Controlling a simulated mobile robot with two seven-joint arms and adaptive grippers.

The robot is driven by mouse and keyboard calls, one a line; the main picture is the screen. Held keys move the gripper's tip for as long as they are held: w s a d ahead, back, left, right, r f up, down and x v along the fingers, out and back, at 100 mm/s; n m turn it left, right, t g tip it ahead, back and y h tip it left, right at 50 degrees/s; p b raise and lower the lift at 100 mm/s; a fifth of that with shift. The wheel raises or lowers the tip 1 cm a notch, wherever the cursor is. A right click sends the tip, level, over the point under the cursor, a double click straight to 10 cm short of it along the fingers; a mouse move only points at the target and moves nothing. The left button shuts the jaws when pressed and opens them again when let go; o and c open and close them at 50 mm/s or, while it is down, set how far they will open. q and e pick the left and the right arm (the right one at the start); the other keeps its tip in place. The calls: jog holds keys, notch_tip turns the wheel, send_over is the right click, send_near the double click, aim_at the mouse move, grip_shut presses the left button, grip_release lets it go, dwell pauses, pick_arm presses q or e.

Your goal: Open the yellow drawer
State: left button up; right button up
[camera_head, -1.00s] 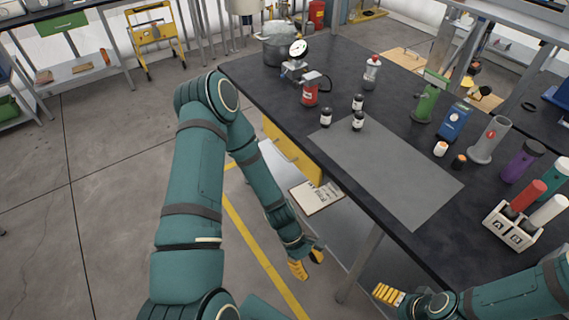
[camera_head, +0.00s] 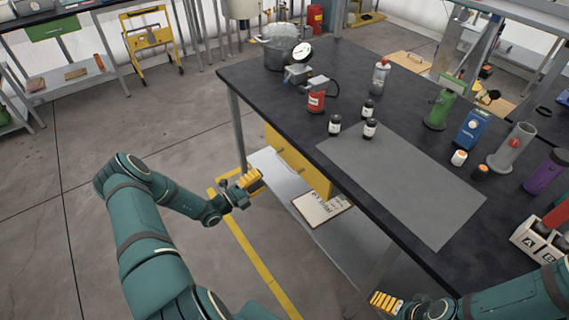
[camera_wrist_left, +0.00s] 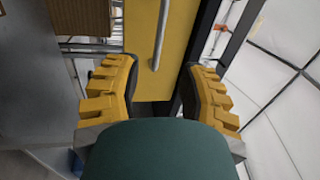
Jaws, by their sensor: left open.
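The yellow drawer (camera_head: 315,180) is under the black-topped table, on the side facing my left arm. In the left wrist view the drawer's yellow front (camera_wrist_left: 138,45) fills the upper middle, with a grey bar handle (camera_wrist_left: 161,35) on it. My left gripper (camera_head: 255,180) is beside the table just left of the drawer, with its yellow fingers towards it. In the left wrist view the gripper (camera_wrist_left: 160,68) is open, and the handle's near end lies between the fingers; no contact shows. My right gripper (camera_head: 385,302) is low at the table's front edge, far from the drawer.
A clipboard (camera_head: 322,207) lies on the grey lower shelf (camera_head: 283,182) below the drawer. Small dark bottles (camera_head: 369,129), a red container (camera_head: 317,96) and a pot (camera_head: 283,48) stand on the tabletop (camera_head: 260,95). A table leg (camera_head: 237,130) stands close to my left gripper.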

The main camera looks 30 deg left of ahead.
aim_at(285, 162)
pick_arm(q)
jog(key=b+x, duration=0.1)
jog(key=x, duration=0.9)
jog(key=shift+w+d, duration=0.2)
jog(key=shift+w, duration=0.1)
jog(key=shift+o, duration=0.2)
grip_shut()
